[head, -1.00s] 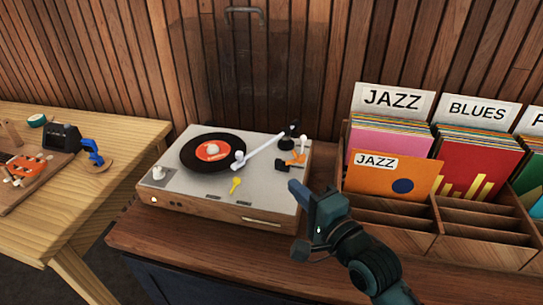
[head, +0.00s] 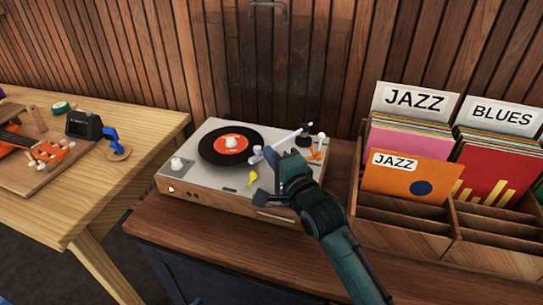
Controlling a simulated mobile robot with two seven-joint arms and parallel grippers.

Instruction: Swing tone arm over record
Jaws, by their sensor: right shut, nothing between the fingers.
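The turntable (head: 205,182) has a light grey top and a wooden base, and stands on the dark wooden cabinet. A black record (head: 212,153) with an orange label lies on its platter. The white tone arm (head: 289,138) runs from its pivot at the back right toward the front left. Its head end (head: 257,155) is at the record's right edge; I cannot tell if it touches the record. My right gripper (head: 270,163) is shut and empty, over the turntable's right part, close beside the tone arm's head end. Contact between them is unclear. My left gripper is not in view.
A yellow lever (head: 252,178) and a white knob (head: 177,163) are on the turntable's top. A wooden record rack (head: 398,240) with jazz and blues sleeves stands at the right. A wooden workbench (head: 130,130) with ukulele parts is at the left.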

